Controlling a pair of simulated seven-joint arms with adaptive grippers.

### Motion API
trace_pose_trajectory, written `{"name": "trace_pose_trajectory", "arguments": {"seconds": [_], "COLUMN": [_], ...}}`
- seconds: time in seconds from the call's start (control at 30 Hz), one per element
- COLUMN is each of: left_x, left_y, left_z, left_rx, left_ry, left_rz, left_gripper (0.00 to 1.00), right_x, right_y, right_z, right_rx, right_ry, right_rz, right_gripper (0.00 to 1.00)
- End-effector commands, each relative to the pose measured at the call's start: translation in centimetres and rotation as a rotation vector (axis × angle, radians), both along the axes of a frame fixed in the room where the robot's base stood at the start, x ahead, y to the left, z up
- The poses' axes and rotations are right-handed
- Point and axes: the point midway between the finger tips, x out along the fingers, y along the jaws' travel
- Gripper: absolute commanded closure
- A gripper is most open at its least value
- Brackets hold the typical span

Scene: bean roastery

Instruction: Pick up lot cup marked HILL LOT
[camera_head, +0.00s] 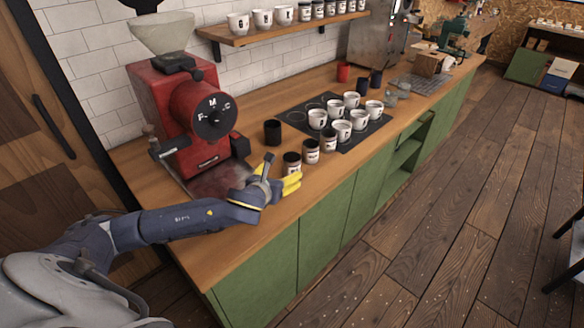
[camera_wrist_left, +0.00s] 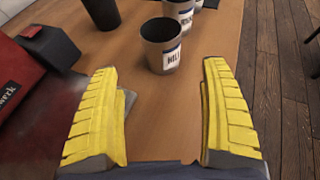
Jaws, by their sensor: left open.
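The lot cup with the label reading HILL (camera_wrist_left: 161,50) stands upright on the wooden counter. In the head view it is the nearest cup (camera_head: 292,164) of a short row, its lower part partly hidden by my gripper. My left gripper (camera_head: 281,172) is low over the counter, just in front of this cup. In the left wrist view its yellow fingers (camera_wrist_left: 158,68) are spread wide and empty. The cup is ahead of the fingertips, roughly centred between them. My right gripper is not in view.
Two more labelled cups (camera_head: 311,152) (camera_head: 328,139) stand behind in the row. A black cup (camera_head: 272,132) stands to their left. A red grinder (camera_head: 180,115) is left of the gripper. White cups (camera_head: 341,130) sit on a dark mat. The counter's front edge is close on the right.

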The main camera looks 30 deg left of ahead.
Motion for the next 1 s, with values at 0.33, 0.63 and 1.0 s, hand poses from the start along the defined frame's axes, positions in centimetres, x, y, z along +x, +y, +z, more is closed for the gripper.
{"name": "trace_pose_trajectory", "arguments": {"seconds": [0.33,0.63,1.0], "left_x": [4.2,5.5,9.1], "left_y": [0.4,0.4,0.6], "left_z": [-1.7,-2.4,-4.0], "left_rx": [-0.001,-0.003,-0.002], "left_ry": [0.0,0.001,0.0], "left_rz": [-0.001,0.0,0.001], "left_gripper": [0.2,0.2,0.2], "right_x": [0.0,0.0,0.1], "right_y": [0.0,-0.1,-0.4], "right_z": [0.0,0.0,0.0], "right_rx": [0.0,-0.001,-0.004], "right_ry": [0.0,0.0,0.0], "right_rz": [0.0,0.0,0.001], "right_gripper": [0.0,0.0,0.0]}}
